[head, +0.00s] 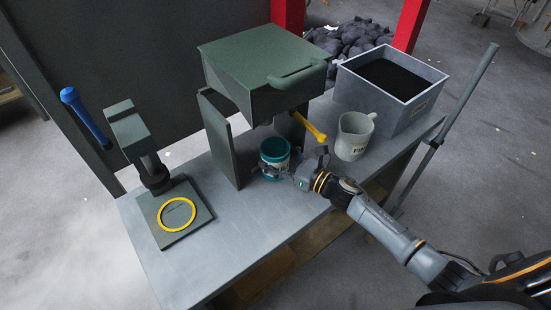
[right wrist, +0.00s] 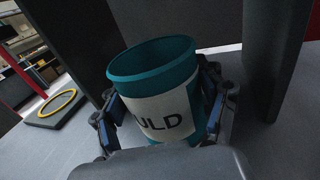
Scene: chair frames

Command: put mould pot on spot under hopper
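The mould pot (head: 274,155) is a teal cup with a white label; "ULD" is readable on it in the right wrist view (right wrist: 163,115). It stands upright under or just in front of the green hopper (head: 262,65), between its side panels. My right gripper (head: 286,172) reaches it from the right. In the right wrist view its fingers (right wrist: 160,110) lie on both sides of the pot, close to its wall; firm contact on both sides is hard to make out. The spot under the hopper is hidden. My left gripper is not in view.
A grey jug (head: 354,136) and an open box of dark material (head: 420,89) stand right on the bench (head: 240,232). A yellow handle (head: 309,127) juts from the hopper. Left is a press with a blue handle (head: 85,115) and a yellow ring (head: 177,215) on its base.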

